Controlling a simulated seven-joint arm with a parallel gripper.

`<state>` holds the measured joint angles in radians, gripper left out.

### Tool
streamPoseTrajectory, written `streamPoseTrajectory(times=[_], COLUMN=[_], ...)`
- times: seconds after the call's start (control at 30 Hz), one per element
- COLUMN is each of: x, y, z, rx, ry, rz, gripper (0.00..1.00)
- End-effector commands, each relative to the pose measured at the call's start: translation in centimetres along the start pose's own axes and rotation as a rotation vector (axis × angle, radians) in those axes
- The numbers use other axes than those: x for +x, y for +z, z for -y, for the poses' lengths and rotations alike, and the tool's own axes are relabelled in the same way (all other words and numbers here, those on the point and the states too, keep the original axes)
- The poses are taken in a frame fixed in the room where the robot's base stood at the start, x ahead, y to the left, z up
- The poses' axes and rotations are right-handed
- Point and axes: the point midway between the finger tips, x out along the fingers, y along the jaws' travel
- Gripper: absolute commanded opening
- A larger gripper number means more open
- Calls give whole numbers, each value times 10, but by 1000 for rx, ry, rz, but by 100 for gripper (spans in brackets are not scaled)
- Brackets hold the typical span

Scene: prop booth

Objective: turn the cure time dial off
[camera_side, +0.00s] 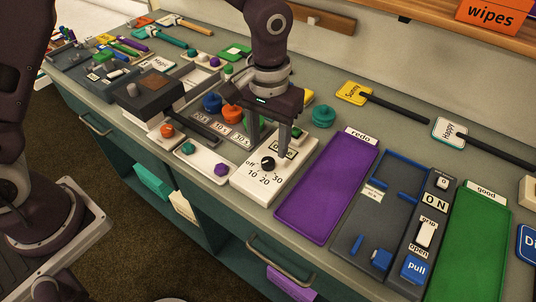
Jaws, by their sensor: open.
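The cure time dial is a black round knob (268,163) on a white box (262,186) in the middle of the counter. The marks off, 10, 20 and 30 run around its near side. The knob has a light pointer line, too small to read surely. My gripper (272,146) is open just above and behind the dial, fingers pointing down. One finger stands near the knob's right side; the other is farther left. I cannot tell whether either touches the knob. A label on the box behind the knob is partly hidden by the gripper.
A purple tray (322,196) marked redo lies right of the dial box. A white tray (203,166) with a green and a purple knob lies left. Blue, orange and teal pots (323,117) stand behind. A control panel (428,225) is farther right.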

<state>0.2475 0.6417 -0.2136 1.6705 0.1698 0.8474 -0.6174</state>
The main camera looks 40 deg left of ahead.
Motion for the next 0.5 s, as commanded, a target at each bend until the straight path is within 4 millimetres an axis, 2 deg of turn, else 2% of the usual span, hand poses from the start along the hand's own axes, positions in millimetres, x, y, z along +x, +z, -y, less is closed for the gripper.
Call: streamPoseTrajectory(times=[0.1,0.23,0.5], x=[25,45,53], y=[1,1,0], z=[1,1,1], rx=[-1,0,0], ry=[-1,-1,0], rz=[4,3,0], gripper=[49,49,49])
